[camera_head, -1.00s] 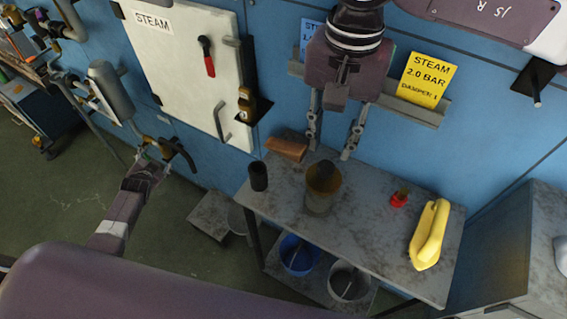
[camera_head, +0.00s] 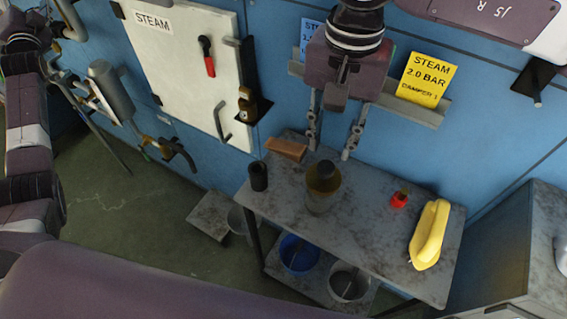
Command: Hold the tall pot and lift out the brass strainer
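The tall pot (camera_head: 318,204) stands upright on the grey table, its lower part greyish. The brass strainer (camera_head: 322,186) shows at its top, with a dark round part above it; how deep it sits is hidden. My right gripper (camera_head: 331,154) hangs from above, its two fingers spread apart and empty. The fingertips appear just above and behind the pot in the picture, apart from it. My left arm (camera_head: 28,150) runs up the left edge; its gripper is out of view.
The table (camera_head: 375,240) also bears a dark cup (camera_head: 258,176), a brown block (camera_head: 287,149), a small red item (camera_head: 400,199) and a yellow handled object (camera_head: 429,235). A blue bucket (camera_head: 299,254) and a grey bucket (camera_head: 348,283) sit on the lower shelf.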

